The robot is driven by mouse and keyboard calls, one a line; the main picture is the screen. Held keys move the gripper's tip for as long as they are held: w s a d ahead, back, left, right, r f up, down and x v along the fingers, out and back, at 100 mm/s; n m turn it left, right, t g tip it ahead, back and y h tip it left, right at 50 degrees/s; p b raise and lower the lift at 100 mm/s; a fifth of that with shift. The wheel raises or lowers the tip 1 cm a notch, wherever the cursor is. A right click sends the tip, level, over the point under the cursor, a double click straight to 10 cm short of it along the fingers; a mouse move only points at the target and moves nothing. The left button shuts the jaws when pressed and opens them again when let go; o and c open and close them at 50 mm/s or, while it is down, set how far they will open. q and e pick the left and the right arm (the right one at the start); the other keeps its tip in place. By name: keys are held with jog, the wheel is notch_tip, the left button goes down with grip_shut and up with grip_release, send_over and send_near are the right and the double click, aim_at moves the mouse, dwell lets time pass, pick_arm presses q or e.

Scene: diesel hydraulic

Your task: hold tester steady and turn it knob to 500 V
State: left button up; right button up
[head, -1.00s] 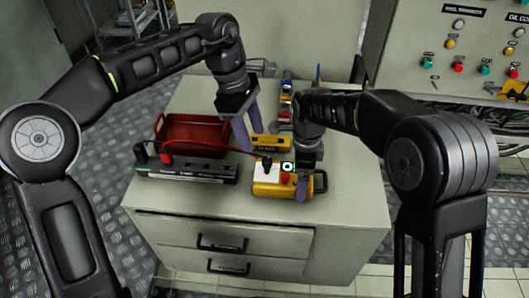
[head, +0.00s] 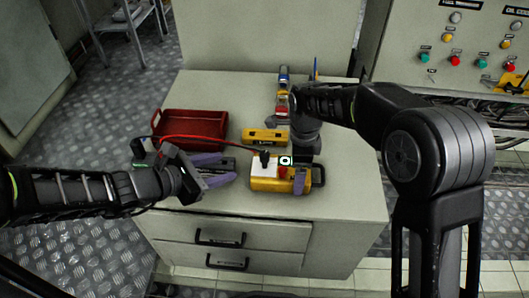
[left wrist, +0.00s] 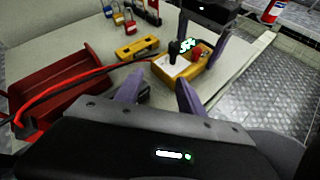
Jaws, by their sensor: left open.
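The yellow tester (head: 268,185) stands near the front of the cabinet top. It has a white face with a black knob (head: 265,159), and a red part and green-lit marks beside it. The left wrist view also shows the tester (left wrist: 169,75) and its knob (left wrist: 174,49); I cannot read the knob's setting. My right gripper (head: 300,180) is at the tester's right end, one purple finger against its front side; the other finger is mostly hidden. My left gripper (head: 226,170) is open and empty, left of the tester and apart from it, fingers pointing toward it.
A dark, long instrument (head: 222,163) lies partly hidden behind my left gripper. A red tray (head: 190,124), a yellow block (head: 265,136) and several padlocks (left wrist: 118,17) stand farther back. The front cabinet edge is close.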

aim_at(263, 154)
pick_arm(q)
jog(key=shift+s+d+r+n+h, duration=0.25)
jog(key=shift+d+r+n+h, duration=0.6)
jog(key=shift+d+r, duration=0.35)
jog(key=shift+w+f, duration=0.1)
jog(key=x, duration=1.1)
jog(key=shift+w+d+f, duration=0.1)
jog(key=shift+w+d, duration=0.2)
grip_shut()
